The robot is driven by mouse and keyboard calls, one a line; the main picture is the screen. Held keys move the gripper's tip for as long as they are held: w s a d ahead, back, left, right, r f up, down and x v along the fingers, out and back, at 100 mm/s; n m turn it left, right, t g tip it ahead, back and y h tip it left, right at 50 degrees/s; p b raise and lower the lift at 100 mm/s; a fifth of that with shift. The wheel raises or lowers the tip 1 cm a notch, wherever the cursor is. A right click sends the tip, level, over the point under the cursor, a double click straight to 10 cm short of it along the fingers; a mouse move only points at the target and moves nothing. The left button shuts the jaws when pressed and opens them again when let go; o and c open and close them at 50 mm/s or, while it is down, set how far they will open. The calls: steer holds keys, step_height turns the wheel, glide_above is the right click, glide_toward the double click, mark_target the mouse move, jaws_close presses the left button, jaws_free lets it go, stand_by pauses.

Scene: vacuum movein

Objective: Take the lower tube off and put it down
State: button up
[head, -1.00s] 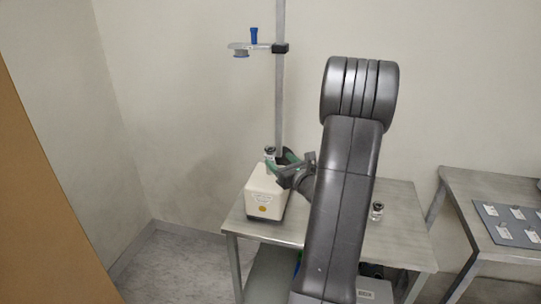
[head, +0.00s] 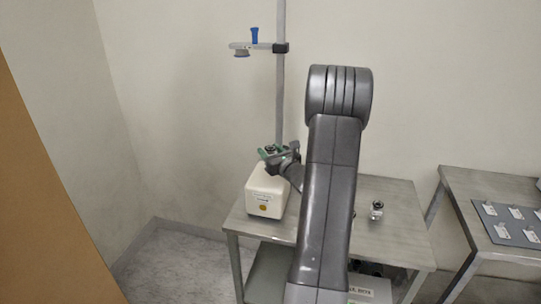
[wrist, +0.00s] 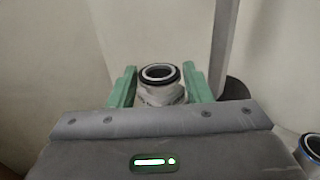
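The white pump box (head: 265,195) stands on the left side of the table. A short metal fitting (head: 270,149) with a dark ring round its mouth stands upright on its top; it also shows in the wrist view (wrist: 160,90). My gripper (head: 277,151) is at this fitting. In the wrist view, the green fingers of my gripper (wrist: 160,88) stand on either side of the fitting, with only narrow gaps seen, so they look open around it. Contact low down is hidden by the gripper body. I cannot tell which part is the lower tube.
A vertical post (head: 280,100) behind the pump carries a clamp arm (head: 262,46) with a blue knob (head: 254,36). A small metal fitting (head: 377,210) stands on the table (head: 400,240) to the right. A second table (head: 480,190) holds a grey mat with labels.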

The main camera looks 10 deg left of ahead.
mark_target(270, 148)
steer(key=c, duration=0.5)
steer(key=shift+o, duration=0.2)
step_height(270, 148, up, 10)
steer(key=shift+f+p, duration=0.1)
steer(key=shift+p, duration=0.3)
steer(key=shift+r+p, duration=0.8)
steer(key=shift+r, duration=0.85)
